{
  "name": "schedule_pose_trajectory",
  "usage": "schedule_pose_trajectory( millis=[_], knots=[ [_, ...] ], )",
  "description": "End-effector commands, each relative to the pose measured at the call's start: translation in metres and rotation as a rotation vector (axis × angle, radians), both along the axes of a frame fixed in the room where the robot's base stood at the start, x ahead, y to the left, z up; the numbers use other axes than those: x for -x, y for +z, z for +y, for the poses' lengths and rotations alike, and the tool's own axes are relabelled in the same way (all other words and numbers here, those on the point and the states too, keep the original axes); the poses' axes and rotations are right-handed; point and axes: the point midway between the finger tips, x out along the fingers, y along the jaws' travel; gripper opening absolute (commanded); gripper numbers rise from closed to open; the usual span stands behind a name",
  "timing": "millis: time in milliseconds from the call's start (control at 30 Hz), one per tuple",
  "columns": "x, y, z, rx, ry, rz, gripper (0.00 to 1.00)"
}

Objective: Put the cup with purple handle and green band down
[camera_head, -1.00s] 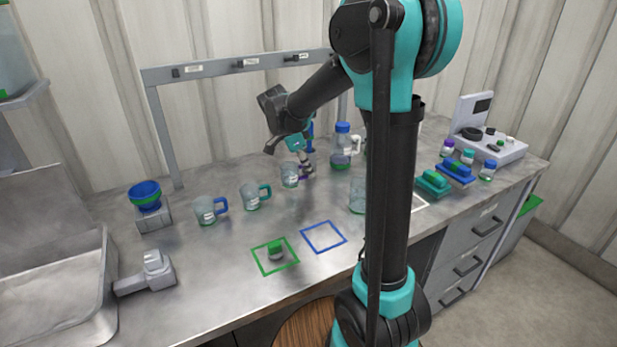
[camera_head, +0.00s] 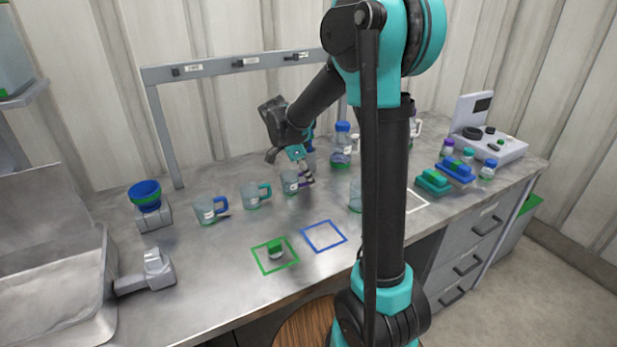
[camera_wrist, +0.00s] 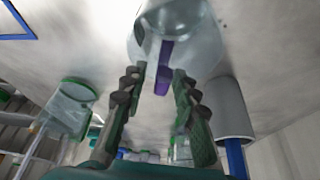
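The clear cup with the purple handle (camera_head: 290,182) appears upright on the bench, at the right end of a row of cups. In the wrist view the cup (camera_wrist: 195,35) is at the top, with its purple handle (camera_wrist: 164,66) between my fingertips. My gripper (camera_head: 303,172) is at the handle side of the cup. In the wrist view my gripper (camera_wrist: 160,72) has its fingers either side of the handle, with a gap showing, so it looks open around it. I cannot make out the green band clearly.
A teal-handled cup (camera_head: 250,196) and a blue-handled cup (camera_head: 207,210) stand to the left. A blue-lidded jug (camera_head: 341,150) stands behind right. Green (camera_head: 262,264) and blue (camera_head: 324,248) outlined squares lie in front. The blue one is empty. My arm hides part of the right side.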

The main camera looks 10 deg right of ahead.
Motion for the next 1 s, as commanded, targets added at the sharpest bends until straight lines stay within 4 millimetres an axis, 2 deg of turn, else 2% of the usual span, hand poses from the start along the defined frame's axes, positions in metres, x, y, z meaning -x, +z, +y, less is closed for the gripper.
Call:
schedule_pose_trajectory(
  millis=[200, 367, 533, 800, 1000],
  knots=[
    [0.000, 0.003, 0.001, 0.000, 0.000, 0.000, 0.29],
    [0.001, 0.021, 0.009, 0.000, 0.002, 0.001, 0.29],
    [-0.004, 0.054, 0.016, 0.000, 0.001, 0.000, 0.29],
    [-0.002, 0.111, 0.040, 0.000, 0.002, 0.000, 0.29],
    [0.000, 0.144, 0.053, 0.000, 0.001, -0.001, 0.29]
  ],
)
